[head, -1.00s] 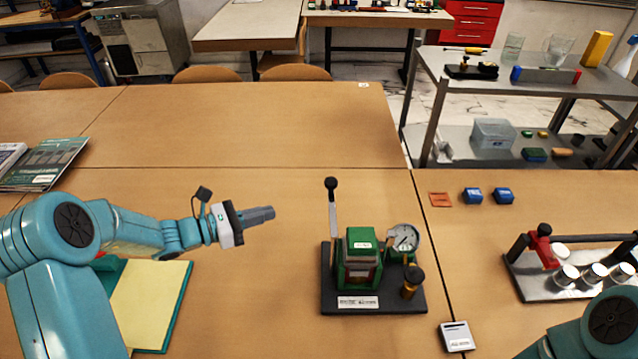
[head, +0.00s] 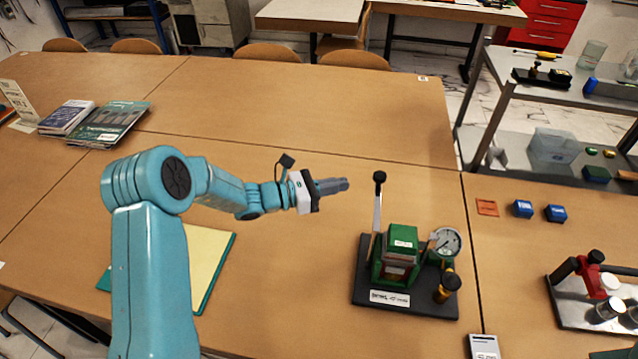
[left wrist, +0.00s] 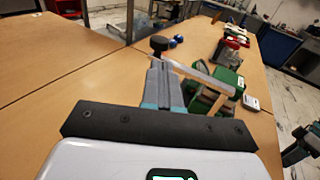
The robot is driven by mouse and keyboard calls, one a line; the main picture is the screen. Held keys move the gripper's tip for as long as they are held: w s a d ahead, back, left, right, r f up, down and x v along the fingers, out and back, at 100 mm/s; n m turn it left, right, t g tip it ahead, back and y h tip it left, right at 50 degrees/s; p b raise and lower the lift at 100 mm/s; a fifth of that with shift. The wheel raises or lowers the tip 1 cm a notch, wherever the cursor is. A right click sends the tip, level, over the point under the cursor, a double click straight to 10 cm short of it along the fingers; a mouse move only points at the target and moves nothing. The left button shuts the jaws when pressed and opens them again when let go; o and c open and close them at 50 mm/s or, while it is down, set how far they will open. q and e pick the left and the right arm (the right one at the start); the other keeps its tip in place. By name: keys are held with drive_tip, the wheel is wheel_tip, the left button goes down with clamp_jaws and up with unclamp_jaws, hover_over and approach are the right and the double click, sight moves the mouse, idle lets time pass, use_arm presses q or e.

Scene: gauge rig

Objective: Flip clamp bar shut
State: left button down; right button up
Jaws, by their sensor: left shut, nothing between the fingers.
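The green gauge rig (head: 401,240) stands on a black base, with a round dial gauge (head: 446,242) and a brass, black-topped knob (head: 447,287) at its right. A silver lever bar with a black ball end (head: 379,177) stands nearly upright at its left side. My left gripper (head: 343,185) is shut and empty, a short way left of the ball end, apart from it in the head view. In the left wrist view the ball (left wrist: 159,44) and silver bar (left wrist: 200,72) appear just beyond my shut fingers. My right gripper is out of view.
A rack with a red clamp (head: 592,274) and metal cylinders sits at the right. Two blue blocks (head: 523,209) and an orange piece (head: 487,208) lie behind it. A small grey device (head: 485,347) lies at the front. A yellow pad (head: 205,262) lies beneath my left arm.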

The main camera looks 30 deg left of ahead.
sight(374, 178)
use_arm(q)
drive_tip(key=p+x, duration=0.1)
drive_tip(key=x, duration=0.5)
drive_tip(key=shift+w+d, duration=0.15)
drive_tip(key=shift+w, duration=0.05)
drive_tip(key=shift+w+f, duration=0.1)
